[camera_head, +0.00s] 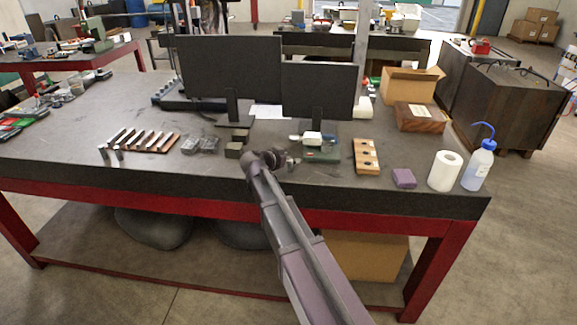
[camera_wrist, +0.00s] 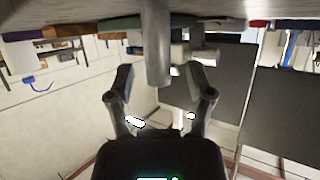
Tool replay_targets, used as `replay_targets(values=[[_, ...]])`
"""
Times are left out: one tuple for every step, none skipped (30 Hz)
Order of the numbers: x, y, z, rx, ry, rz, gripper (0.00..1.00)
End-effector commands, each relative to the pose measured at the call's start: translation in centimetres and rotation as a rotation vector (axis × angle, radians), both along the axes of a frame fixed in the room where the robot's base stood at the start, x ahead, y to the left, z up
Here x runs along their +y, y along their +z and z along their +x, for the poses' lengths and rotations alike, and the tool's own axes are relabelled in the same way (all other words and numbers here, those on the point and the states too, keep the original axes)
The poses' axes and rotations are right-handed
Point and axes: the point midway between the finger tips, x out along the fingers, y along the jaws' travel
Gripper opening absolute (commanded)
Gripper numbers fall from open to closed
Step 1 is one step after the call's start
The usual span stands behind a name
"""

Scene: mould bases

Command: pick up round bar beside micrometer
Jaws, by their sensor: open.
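My gripper (camera_head: 288,160) is low over the front of the bench, right of the small dark blocks. In the wrist view, which shows the bench upside down, my gripper (camera_wrist: 161,76) is open. A smooth grey cylinder (camera_wrist: 157,45), which looks like the round bar, stands upright on the bench. Its free end reaches between the two open fingers, with gaps visible on both sides. In the head view my gripper and arm mostly hide this bar.
Dark blocks (camera_head: 234,150) lie left of my gripper. A wooden block with holes (camera_head: 366,157), a purple block (camera_head: 404,178), a paper roll (camera_head: 445,171) and a wash bottle (camera_head: 479,167) stand to the right. Two monitors (camera_head: 230,68) (camera_head: 320,90) stand behind. The front left of the bench is bare.

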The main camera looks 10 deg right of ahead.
Motion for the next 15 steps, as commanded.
replay_targets(values=[[0.01, 0.00, -0.01, 0.000, 0.000, 0.000, 0.68], [0.01, 0.00, -0.01, 0.000, 0.000, 0.000, 0.68], [0.01, 0.00, -0.01, 0.000, 0.000, 0.000, 0.68], [0.01, -0.01, -0.01, 0.000, 0.000, 0.000, 0.68], [0.01, -0.01, -0.01, 0.000, 0.000, 0.000, 0.68], [0.02, 0.00, -0.01, 0.000, 0.000, 0.000, 0.68], [0.01, 0.00, -0.02, 0.000, 0.000, 0.000, 0.68], [0.01, 0.00, -0.02, 0.000, 0.000, 0.000, 0.59], [0.01, 0.00, -0.02, 0.000, 0.000, 0.000, 0.47], [0.01, 0.00, -0.02, 0.000, 0.000, 0.000, 0.38], [0.01, 0.00, -0.02, 0.000, 0.000, 0.000, 0.29], [0.02, 0.00, -0.01, 0.000, 0.000, 0.000, 0.17], [0.02, 0.00, -0.01, 0.000, 0.000, 0.000, 0.09], [0.02, 0.00, -0.01, 0.000, 0.000, 0.000, 0.00], [0.02, 0.00, -0.01, 0.000, 0.000, 0.000, 0.00]])
